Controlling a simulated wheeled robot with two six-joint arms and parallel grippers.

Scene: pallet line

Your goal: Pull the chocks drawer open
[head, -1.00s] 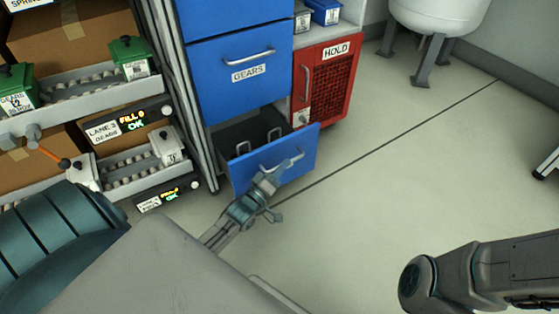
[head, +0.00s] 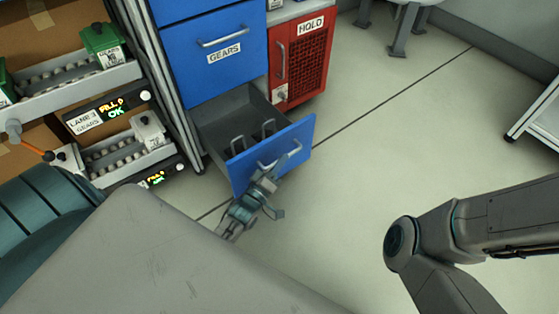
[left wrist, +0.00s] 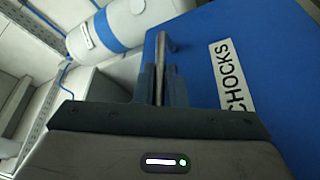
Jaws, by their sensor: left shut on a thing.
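The blue chocks drawer (head: 302,138) is the lowest drawer of the blue cabinet and stands part way out in the head view. Its inside shows grey chocks with handles (head: 252,138). Its label, CHOCKS, shows in the left wrist view (left wrist: 232,75). My left gripper (head: 272,176) is at the drawer's front, shut on the metal bar handle (left wrist: 166,45); the fingers (left wrist: 163,85) sit on both sides of the bar. My right arm is at the lower right of the head view, but its gripper is out of view.
The closed GEARS drawer (head: 215,70) is above. A red HOLD cabinet (head: 308,65) stands to the right of the drawers. A white-legged cart (head: 535,125) is at far right. The floor between is clear.

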